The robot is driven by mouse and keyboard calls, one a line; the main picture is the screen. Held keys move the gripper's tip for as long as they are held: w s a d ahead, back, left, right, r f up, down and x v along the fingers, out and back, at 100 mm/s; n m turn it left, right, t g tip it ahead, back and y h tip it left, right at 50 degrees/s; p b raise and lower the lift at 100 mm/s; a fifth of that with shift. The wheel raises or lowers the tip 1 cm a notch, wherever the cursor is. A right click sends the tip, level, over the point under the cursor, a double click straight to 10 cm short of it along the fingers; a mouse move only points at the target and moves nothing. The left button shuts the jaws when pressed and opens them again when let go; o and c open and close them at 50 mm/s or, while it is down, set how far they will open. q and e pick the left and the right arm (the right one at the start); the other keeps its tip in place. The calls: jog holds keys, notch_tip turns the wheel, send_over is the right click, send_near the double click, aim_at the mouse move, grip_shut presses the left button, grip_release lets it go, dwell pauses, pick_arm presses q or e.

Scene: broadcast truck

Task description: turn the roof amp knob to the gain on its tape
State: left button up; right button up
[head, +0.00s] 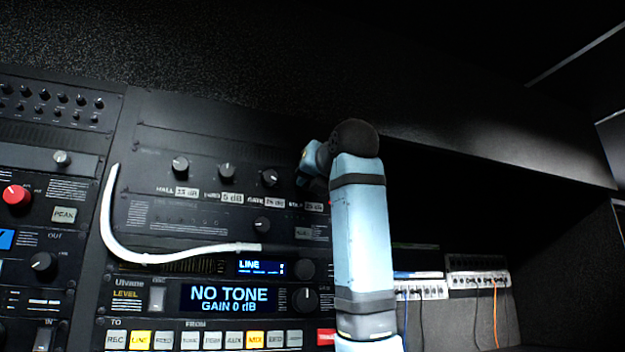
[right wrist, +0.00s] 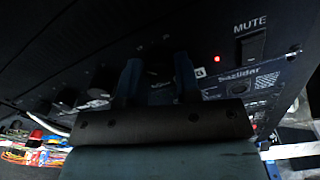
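The amp panel (head: 200,215) has a row of dark knobs with white dB tapes under them. The rightmost tape (head: 313,207) sits at the edge of my right arm; its small print is hard to read, and the knob above it is hidden by the arm. My right gripper (head: 314,180) is at that spot, mostly covered in the head view. In the right wrist view the right gripper (right wrist: 160,78) has its two fingers apart and pointing at the panel. The space between them is dark, so I cannot tell whether they straddle the knob. My left gripper is out of view.
Other knobs (head: 227,170) stand just left of the gripper. A white cable (head: 150,258) curves below. A display (head: 228,297) reads NO TONE, GAIN 0 dB. A MUTE switch (right wrist: 252,45) and red light are near the fingers. A dark recess with patch strips (head: 478,280) lies right.

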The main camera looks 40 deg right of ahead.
jog(key=shift+m, duration=0.4)
jog(key=shift+f+m+h+b, duration=0.15)
jog(key=shift+m+b, duration=1.2)
jog(key=shift+m, duration=4.5)
jog(key=shift+r+m+h+b, duration=0.15)
jog(key=shift+m+b, duration=1.15)
jog(key=shift+m, duration=4.55)
